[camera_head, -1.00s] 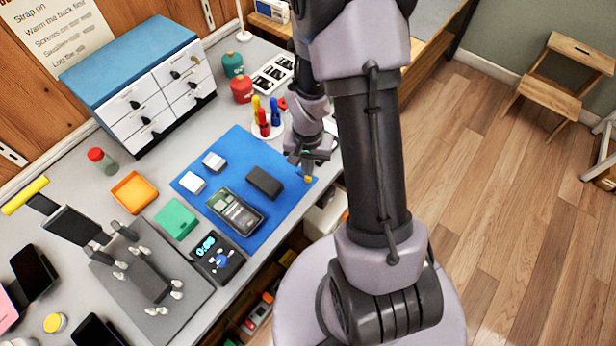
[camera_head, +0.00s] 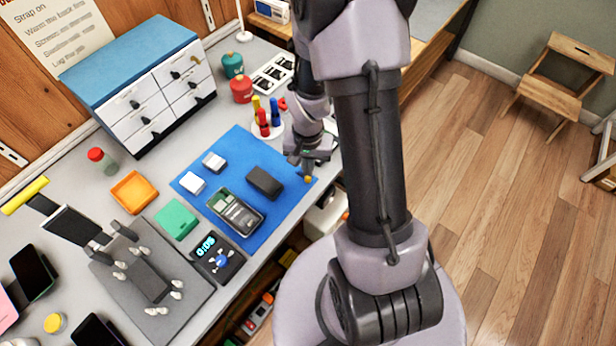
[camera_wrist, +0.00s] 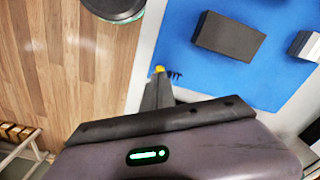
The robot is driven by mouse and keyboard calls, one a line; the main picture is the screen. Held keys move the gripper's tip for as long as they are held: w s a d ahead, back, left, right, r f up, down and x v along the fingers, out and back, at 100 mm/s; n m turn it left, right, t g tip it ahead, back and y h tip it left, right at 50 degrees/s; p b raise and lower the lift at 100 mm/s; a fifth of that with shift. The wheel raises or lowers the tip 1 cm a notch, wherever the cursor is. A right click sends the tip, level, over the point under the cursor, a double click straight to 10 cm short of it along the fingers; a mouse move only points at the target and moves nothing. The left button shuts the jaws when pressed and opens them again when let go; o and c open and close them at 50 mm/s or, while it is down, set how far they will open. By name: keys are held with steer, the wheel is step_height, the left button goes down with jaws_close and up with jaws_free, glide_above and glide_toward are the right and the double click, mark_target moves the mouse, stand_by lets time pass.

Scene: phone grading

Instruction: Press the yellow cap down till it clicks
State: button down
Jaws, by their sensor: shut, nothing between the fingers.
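The small yellow cap (camera_head: 308,180) is at the right corner of the blue mat (camera_head: 240,158). In the wrist view the cap (camera_wrist: 159,69) shows just past my fingertips, at the mat's edge. My gripper (camera_head: 307,172) is shut and points down right above the cap, with nothing held between the fingers. In the wrist view the closed fingertips (camera_wrist: 158,79) look to be at or touching the cap. I cannot tell how far down the cap sits, and what is below it is hidden.
A dark block (camera_head: 264,182), an open phone (camera_head: 236,213) and two small light boxes lie on the mat. A holder with coloured tools (camera_head: 264,122) stands close behind my gripper. A timer-like device (camera_head: 218,258) is at the front edge. A separate round yellow lid (camera_head: 55,323) is far left.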

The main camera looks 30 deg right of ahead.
steer(key=shift+f+b, duration=0.9)
steer(key=shift+f, duration=0.1)
stand_by(0.4)
stand_by(0.4)
step_height(320, 180, up, 7)
steer(key=p, duration=0.5)
steer(key=shift+r, duration=0.1)
